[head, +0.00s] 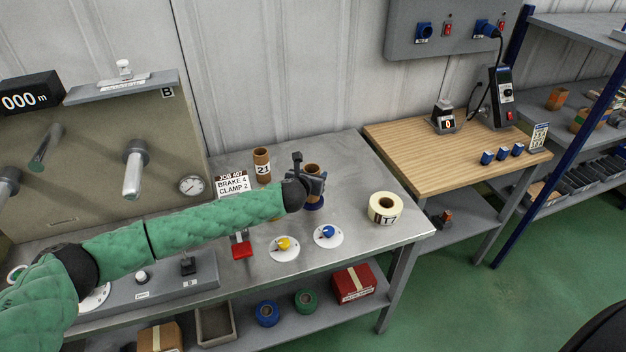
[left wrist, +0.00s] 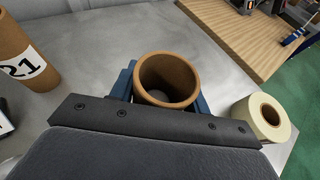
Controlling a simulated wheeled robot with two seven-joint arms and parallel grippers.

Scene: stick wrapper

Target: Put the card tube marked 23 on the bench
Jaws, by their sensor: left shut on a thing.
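My left gripper (head: 318,184) is shut on a brown card tube (head: 313,169) above the right part of the grey bench (head: 350,150). The left wrist view looks down into the open top of this tube (left wrist: 168,72), between the blue fingers (left wrist: 164,90). The tube is upright; any number on it is hidden. Another card tube, marked 21 (head: 262,168), stands on the bench to the left, also in the left wrist view (left wrist: 20,62). My right gripper is not in view.
A cream roll marked 17 (head: 384,207) lies right of the held tube. Yellow (head: 284,246) and blue (head: 327,234) knobs on white discs and a red pedal-like piece (head: 242,248) are in front. A job card (head: 232,187) stands behind my arm. A wooden table (head: 440,165) adjoins at right.

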